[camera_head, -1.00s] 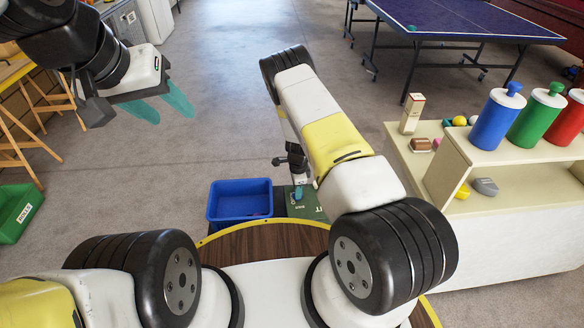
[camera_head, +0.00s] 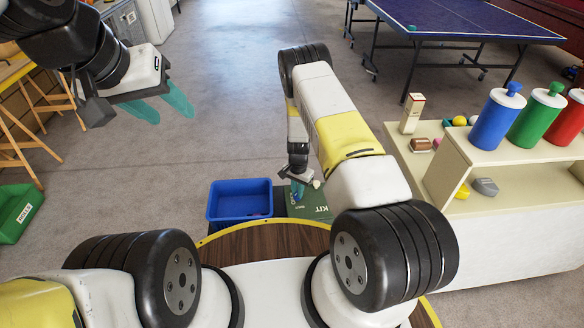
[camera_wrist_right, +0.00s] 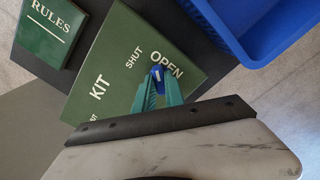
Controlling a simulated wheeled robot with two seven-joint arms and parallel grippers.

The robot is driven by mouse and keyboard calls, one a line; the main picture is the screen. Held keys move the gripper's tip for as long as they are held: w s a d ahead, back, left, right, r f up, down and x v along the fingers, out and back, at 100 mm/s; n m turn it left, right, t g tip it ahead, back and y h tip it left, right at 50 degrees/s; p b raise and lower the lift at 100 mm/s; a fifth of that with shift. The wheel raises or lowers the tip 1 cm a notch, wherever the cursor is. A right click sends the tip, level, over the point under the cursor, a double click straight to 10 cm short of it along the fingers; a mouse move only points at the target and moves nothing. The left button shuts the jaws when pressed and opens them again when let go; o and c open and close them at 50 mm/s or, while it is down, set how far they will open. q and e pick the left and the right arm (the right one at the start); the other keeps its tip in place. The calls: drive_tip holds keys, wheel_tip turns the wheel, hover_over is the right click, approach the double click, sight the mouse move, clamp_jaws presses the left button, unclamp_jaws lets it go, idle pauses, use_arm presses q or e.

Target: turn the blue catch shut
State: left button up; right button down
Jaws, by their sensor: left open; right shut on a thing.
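The green kit box (camera_wrist_right: 118,78) fills the middle of the right wrist view and bears the words KIT, SHUT and OPEN. It also shows beside the blue bin in the head view (camera_head: 318,208). The blue catch (camera_wrist_right: 157,74) sits on its face, close to the OPEN word, with SHUT a little further left. My right gripper (camera_wrist_right: 158,86) is shut on the catch, its teal fingers on either side, hiding part of it. In the head view my right gripper (camera_head: 296,190) reaches down to the box. My left gripper (camera_head: 165,102) is open and empty, high at the left.
The blue bin (camera_head: 213,215) stands left of the box. A green RULES book or box (camera_wrist_right: 50,30) lies beside the kit box in the wrist view. A cream shelf unit (camera_head: 500,180) with canisters stands at the right. Grey floor lies open beyond.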

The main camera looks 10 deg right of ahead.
drive_tip(key=n, duration=0.3)
drive_tip(key=shift+n, duration=2.3)
drive_tip(key=c, duration=1.4)
unclamp_jaws()
drive_tip(key=shift+r, duration=3.9)
